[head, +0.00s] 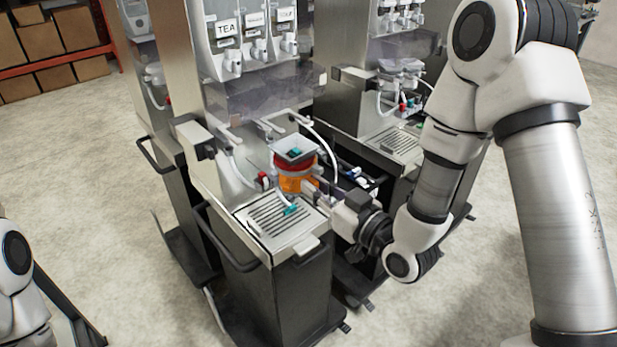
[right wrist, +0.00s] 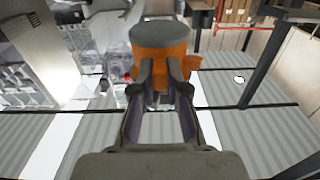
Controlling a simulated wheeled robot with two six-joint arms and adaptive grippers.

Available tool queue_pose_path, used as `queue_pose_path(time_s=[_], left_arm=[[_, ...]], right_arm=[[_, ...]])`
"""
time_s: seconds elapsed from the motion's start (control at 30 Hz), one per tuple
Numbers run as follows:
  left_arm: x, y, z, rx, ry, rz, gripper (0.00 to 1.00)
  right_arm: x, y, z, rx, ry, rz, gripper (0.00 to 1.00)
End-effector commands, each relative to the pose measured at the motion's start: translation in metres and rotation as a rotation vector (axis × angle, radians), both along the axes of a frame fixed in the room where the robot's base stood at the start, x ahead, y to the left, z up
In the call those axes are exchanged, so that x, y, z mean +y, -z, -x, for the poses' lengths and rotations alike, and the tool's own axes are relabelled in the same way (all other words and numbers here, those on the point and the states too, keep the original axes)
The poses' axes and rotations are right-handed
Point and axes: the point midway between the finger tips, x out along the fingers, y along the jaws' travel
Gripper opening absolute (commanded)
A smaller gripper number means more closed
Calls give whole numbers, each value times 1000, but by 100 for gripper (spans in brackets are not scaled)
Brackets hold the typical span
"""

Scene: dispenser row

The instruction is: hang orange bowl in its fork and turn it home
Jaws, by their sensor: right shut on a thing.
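The orange bowl (head: 294,183) is at the front of the nearest dispenser, just under a red ring (head: 291,162) and a grey square top (head: 295,146). My right gripper (head: 318,188) reaches it from the right and is shut on it. In the right wrist view the bowl (right wrist: 171,67) stands between the two fingertips (right wrist: 161,76), with a dark round face towards the camera. The fork is hidden, so I cannot tell whether the bowl rests in it or how it is turned. My left gripper is out of view.
A slotted drip tray (head: 277,222) lies below and in front of the bowl. A white hose (head: 326,150) curves close behind it. A second dispenser (head: 392,142) stands to the right. The floor (head: 130,260) at left is clear.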

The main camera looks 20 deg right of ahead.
Motion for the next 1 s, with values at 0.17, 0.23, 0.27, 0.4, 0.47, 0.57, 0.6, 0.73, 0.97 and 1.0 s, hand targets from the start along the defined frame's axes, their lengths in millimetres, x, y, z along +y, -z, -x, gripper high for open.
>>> queue_pose_path(time_s=[0.17, 0.23, 0.27, 0.4, 0.47, 0.57, 0.6, 0.73, 0.97, 1.0], left_arm=[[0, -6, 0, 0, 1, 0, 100], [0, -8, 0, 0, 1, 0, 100], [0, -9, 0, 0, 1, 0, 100], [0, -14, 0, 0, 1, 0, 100], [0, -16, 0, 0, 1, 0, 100], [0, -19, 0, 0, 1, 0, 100], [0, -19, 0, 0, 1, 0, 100], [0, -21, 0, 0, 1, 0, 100], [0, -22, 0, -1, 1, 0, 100], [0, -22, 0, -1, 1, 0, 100]], right_arm=[[7, -1, -16, -1, -2, 3, 0], [9, -1, -25, -1, 0, 3, 0], [10, -1, -28, -1, 0, 3, 0], [16, -1, -44, -2, 0, 2, 0], [19, -1, -51, -1, 0, 3, 0], [23, -1, -62, -2, 0, 0, 0], [24, -1, -66, -2, 1, 2, 0], [27, 0, -76, -1, 1, 1, 0], [29, 1, -81, -1, 3, 0, 0], [29, 1, -81, -1, 3, 0, 0]])
